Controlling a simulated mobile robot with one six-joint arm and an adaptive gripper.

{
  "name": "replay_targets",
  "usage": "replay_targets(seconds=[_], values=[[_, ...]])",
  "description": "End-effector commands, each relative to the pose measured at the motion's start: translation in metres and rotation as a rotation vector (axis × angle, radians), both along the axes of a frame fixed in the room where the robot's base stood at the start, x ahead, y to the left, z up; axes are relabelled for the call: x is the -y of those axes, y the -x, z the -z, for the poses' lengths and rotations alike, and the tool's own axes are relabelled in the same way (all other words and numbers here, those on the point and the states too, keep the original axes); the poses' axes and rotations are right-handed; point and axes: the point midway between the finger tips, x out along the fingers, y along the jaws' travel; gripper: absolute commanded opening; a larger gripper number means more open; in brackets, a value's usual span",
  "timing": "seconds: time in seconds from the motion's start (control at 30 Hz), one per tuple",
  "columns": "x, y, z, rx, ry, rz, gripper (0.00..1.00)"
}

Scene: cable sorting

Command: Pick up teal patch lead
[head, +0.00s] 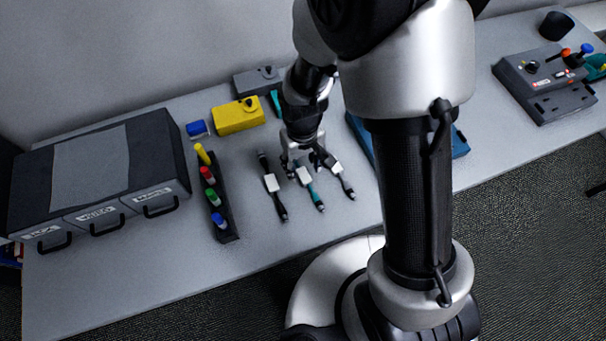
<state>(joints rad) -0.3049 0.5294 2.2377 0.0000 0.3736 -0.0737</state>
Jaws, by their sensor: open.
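The teal patch lead (316,195) lies on the table in the head view, with a white tag around its middle and a dark plug at its near end. Its far end is hidden by my gripper. My gripper (303,161) is open and points down at the lead's far part. I cannot tell how far above the lead its fingertips are. A black lead (280,205) with a white tag lies to the left. Another dark lead (348,189) with a white tag lies to the right, its far end close to my gripper.
A black rack (227,229) of coloured markers and a dark drawer unit (150,160) stand left. A blue tray (459,145) is partly behind my arm. The table front is clear.

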Motion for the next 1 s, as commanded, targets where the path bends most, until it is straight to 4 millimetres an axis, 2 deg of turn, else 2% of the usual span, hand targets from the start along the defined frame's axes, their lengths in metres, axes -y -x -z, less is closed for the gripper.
replay_targets(seconds=[0.03,0.17,0.43,1.0], values=[[0.002,0.001,0.013,-0.004,0.001,0.001,0.47],[0.001,0.001,0.030,-0.003,0.001,0.000,0.47],[0.001,0.000,0.031,0.000,0.000,0.000,0.46],[0.001,0.001,0.031,-0.001,0.000,0.000,0.08]])
